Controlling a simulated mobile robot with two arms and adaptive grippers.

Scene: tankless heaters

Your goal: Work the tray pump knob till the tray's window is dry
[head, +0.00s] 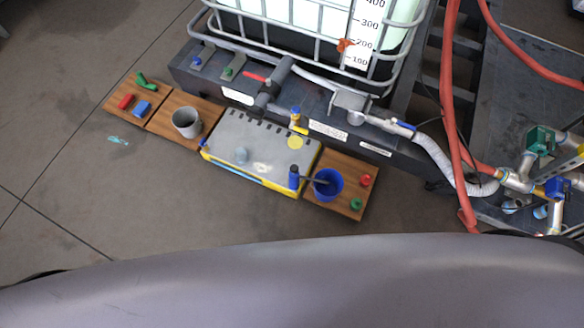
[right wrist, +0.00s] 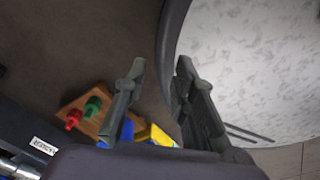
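The grey-topped tray with yellow edges (head: 257,140) lies on the floor in the head view. I cannot tell for certain which is the pump knob. My right gripper (right wrist: 160,64) shows in the right wrist view, open and empty, with the tray's yellow edge (right wrist: 160,135) partly hidden beyond it. My left gripper is not in view.
A wooden board holds a blue bucket (head: 328,184) and red and green knobs. Boards to the left hold a grey cup (head: 186,122) and coloured pieces. A caged tank (head: 300,30) stands behind on a dark base. Red hoses (head: 453,110) and pipes are at right.

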